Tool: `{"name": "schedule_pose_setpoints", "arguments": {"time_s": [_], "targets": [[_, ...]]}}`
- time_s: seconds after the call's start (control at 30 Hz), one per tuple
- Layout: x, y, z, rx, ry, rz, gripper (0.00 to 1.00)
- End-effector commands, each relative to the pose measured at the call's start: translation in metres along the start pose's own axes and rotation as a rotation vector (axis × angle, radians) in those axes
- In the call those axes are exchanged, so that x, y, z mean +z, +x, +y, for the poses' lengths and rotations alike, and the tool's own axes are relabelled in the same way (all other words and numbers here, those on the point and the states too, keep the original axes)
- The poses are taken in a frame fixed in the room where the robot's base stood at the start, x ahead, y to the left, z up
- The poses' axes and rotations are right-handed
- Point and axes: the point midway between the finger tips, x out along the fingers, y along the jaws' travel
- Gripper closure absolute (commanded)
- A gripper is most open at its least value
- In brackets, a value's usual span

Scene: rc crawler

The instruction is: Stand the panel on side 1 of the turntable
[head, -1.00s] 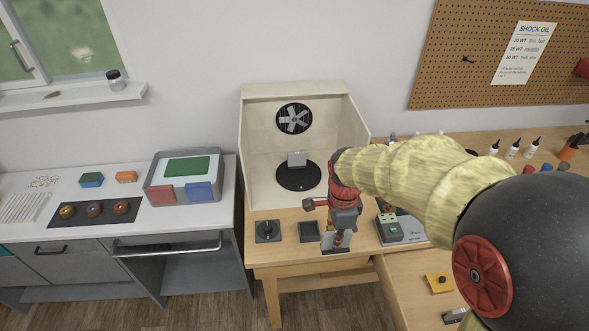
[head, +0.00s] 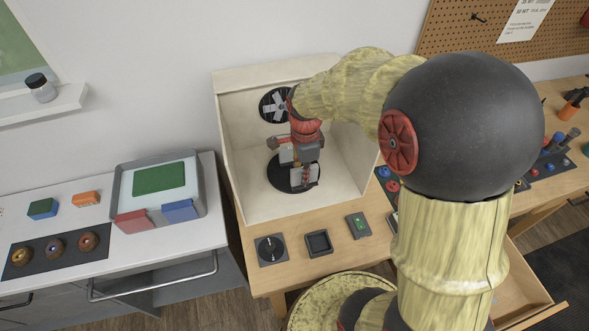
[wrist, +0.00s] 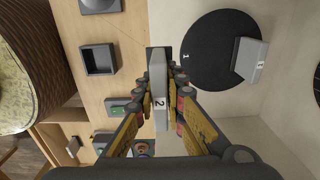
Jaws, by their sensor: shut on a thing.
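A grey panel marked "2" (wrist: 159,92) is between the fingers of my gripper (wrist: 160,85), which is shut on it in the wrist view. In the head view my gripper (head: 300,172) is inside the pale booth, over the black turntable (head: 276,180), and covers much of it. In the wrist view the turntable (wrist: 205,70) shows a white "1" on its near side, and the held panel appears just short of that side. A second grey panel (wrist: 250,60) stands on the turntable. Whether the held panel touches anything is unclear.
The booth (head: 240,190) has walls at back and sides and a fan (head: 274,105) on its back wall. A knob (head: 270,249), a square dark tray (head: 318,243) and a green-button box (head: 358,225) sit along the bench front. A grey tray (head: 200,205) stands on the left counter.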

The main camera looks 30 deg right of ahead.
Motion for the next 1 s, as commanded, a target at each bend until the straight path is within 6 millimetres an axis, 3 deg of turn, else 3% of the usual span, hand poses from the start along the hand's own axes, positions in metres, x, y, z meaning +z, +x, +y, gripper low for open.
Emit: {"name": "schedule_pose_setpoints", "arguments": {"time_s": [0.23,0.5,0.77,1.0], "targets": [[-0.005,0.026,-0.053,0.003,0.000,0.000,1.00],[-0.009,0.069,-0.089,0.003,-0.001,0.000,1.00],[-0.010,0.082,-0.102,0.001,-0.001,0.000,1.00],[-0.010,0.112,-0.103,0.003,-0.001,0.000,1.00]]}}
